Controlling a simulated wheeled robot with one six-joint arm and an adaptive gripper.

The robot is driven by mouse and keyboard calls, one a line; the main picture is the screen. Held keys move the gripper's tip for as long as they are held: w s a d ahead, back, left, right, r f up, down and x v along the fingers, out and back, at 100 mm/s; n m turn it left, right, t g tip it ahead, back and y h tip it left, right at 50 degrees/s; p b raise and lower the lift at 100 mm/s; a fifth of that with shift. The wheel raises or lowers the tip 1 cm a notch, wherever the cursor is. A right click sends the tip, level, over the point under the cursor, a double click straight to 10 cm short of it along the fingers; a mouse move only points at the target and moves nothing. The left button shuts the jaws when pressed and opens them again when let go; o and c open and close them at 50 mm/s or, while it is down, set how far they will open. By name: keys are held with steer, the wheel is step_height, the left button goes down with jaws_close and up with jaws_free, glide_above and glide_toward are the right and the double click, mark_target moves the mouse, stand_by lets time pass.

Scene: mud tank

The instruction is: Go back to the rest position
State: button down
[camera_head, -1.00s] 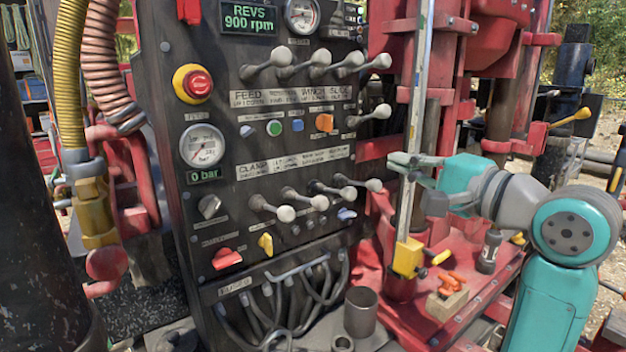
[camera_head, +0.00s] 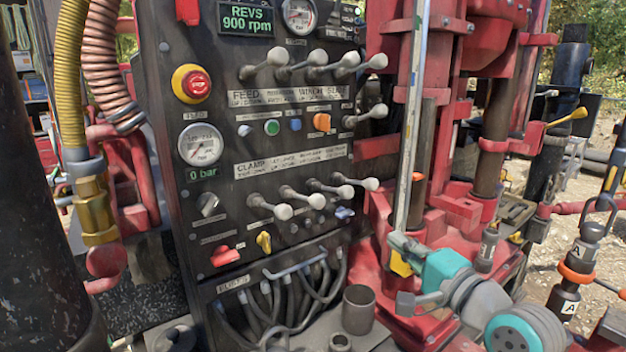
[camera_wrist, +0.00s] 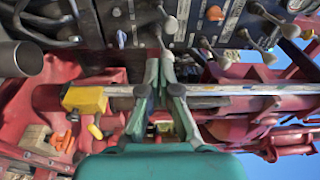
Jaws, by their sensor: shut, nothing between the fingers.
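My gripper (camera_head: 398,245) is low at the right of the control panel, in front of the upright metal rail (camera_head: 412,130). Its arm comes in from the bottom right. In the wrist view the two grey-green fingers (camera_wrist: 164,62) are together with nothing held between them. The rail (camera_wrist: 230,90) crosses behind the fingers there, and I cannot tell how close they are to it. The yellow block (camera_wrist: 84,99) on the rail shows left of the fingers; in the head view my gripper partly covers it. No rest position is marked in the frames.
The black control panel (camera_head: 225,150) with several levers stands left of my gripper. A metal cup (camera_head: 358,310) stands below it. Red rig parts (camera_head: 485,80) rise behind. Orange pieces (camera_wrist: 62,140) and a wooden block (camera_wrist: 36,137) show in the wrist view. Gravel lies at the right.

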steer(key=s+d+f+n+h, duration=0.1)
steer(key=s+f+h, duration=0.1)
steer(key=s+f, duration=0.6)
steer(key=s+d+f+h, duration=0.1)
steer(key=s+f+h, duration=0.15)
steer(key=f, duration=0.85)
steer(key=s+d+f+n+h, duration=0.1)
steer(key=s+f+h, duration=0.1)
steer(key=s+f, duration=0.6)
steer(key=s+f+n, duration=0.2)
steer(key=s+n, duration=0.1)
steer(key=s, duration=0.7)
steer(key=s+f+n+g+h, duration=0.1)
steer(key=s+f+n, duration=0.1)
steer(key=s, duration=0.8)
steer(key=s+f+n+h, duration=0.1)
steer(key=s+n, duration=0.3)
steer(key=s, duration=0.6)
steer(key=shift+f+n+g, duration=0.3)
steer(key=shift+f+n, duration=0.1)
steer(key=shift+f, duration=0.25)
